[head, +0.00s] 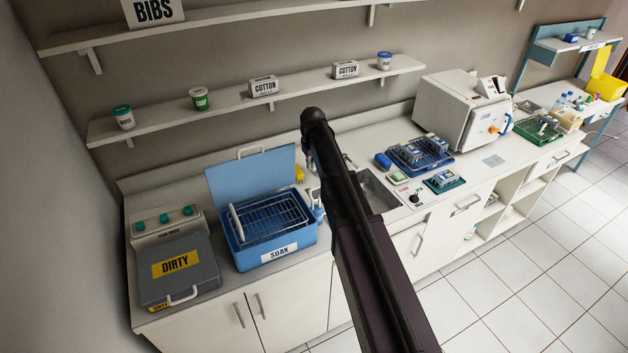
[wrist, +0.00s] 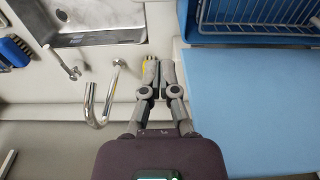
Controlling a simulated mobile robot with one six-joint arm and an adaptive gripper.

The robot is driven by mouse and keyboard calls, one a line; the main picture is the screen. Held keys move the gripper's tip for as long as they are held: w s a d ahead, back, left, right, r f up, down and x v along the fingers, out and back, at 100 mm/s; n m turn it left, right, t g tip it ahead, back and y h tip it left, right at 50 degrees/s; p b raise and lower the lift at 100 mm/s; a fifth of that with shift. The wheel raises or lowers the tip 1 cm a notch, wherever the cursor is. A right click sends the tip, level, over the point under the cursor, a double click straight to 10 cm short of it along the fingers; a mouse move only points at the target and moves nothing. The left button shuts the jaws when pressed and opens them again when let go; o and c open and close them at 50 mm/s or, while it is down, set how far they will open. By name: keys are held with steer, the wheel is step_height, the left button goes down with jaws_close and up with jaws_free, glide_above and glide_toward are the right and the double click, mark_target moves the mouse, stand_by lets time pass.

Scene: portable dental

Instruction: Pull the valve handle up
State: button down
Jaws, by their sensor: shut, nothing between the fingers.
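My gripper (wrist: 159,66) is in the wrist view, with its two grey fingers together and empty. It is over the counter between the sink and the blue tub. Left of it is a curved chrome tap spout (wrist: 100,98). Farther left is a small chrome lever (wrist: 64,64) with a pale end, beside the sink rim and apart from my fingers. I cannot tell for sure whether this lever is the valve handle. In the head view my dark arm crosses the middle and hides most of this area.
The blue SOAK tub (head: 270,260) with a wire basket and raised lid (head: 250,180) stands left of the sink (head: 378,192). A grey DIRTY box (head: 178,268) is farther left. Blue racks (head: 420,155) and a white machine (head: 462,108) stand to the right. Shelves run above.

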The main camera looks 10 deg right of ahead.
steer(key=shift+w+f, duration=0.1)
steer(key=shift+f, duration=0.1)
stand_by(0.4)
step_height(320, 180, down, 10)
steer(key=b, duration=1)
steer(key=shift+s+d+r+p, duration=0.2)
steer(key=shift+s+r+p, duration=0.4)
steer(key=shift+r, duration=0.1)
steer(key=shift+s+d+r+p, duration=0.15)
steer(key=shift+s+r+p, duration=0.35)
steer(key=shift+s+r, duration=0.15)
steer(key=shift+r, duration=0.1)
steer(key=shift+s+d+r+p, duration=0.1)
steer(key=shift+s+r+p, duration=0.15)
steer(key=shift+r+p, duration=0.5)
steer(key=shift+f, duration=0.1)
